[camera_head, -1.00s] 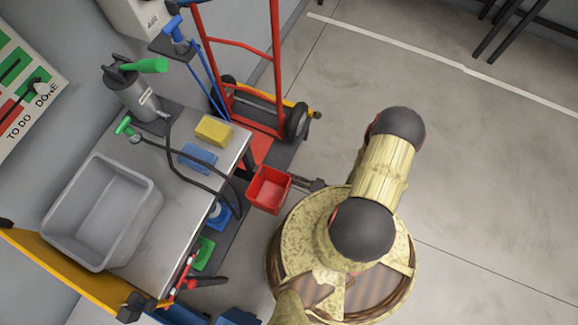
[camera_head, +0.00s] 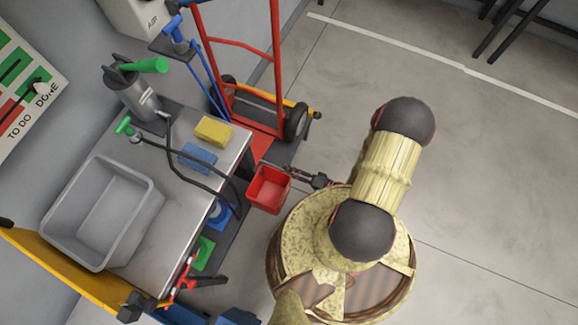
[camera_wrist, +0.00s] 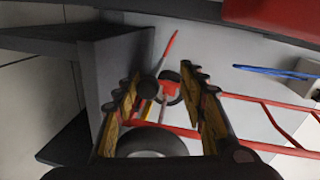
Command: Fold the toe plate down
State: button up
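The red hand truck (camera_head: 241,45) stands upright past the workbench in the head view, with a black wheel (camera_head: 297,122) near its base. Its red frame (camera_wrist: 265,104) lies sideways in the wrist view, with a wheel (camera_wrist: 150,141) low between my fingers. A red flat part (camera_head: 262,146) shows at the truck's base, partly hidden by the bench; I cannot tell for sure whether it is the toe plate. My gripper (camera_wrist: 160,76) is open and empty, apart from the truck. In the head view it (camera_head: 319,181) is small, beside the red bin.
The red bin (camera_head: 268,188) hangs at the workbench's (camera_head: 170,215) corner, close to my gripper; its red side (camera_wrist: 270,14) crosses the wrist view's top. A grey tub (camera_head: 100,218), a yellow sponge (camera_head: 213,130) and a blue sponge (camera_head: 198,157) sit on the bench.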

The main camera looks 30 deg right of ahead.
jog(key=shift+s+a+r, duration=0.1)
jog(key=shift+a+r, duration=0.05)
jog(key=shift+r, duration=1.8)
jog(key=v, duration=0.9)
jog(key=shift+d, duration=0.2)
jog(key=shift+f, duration=0.2)
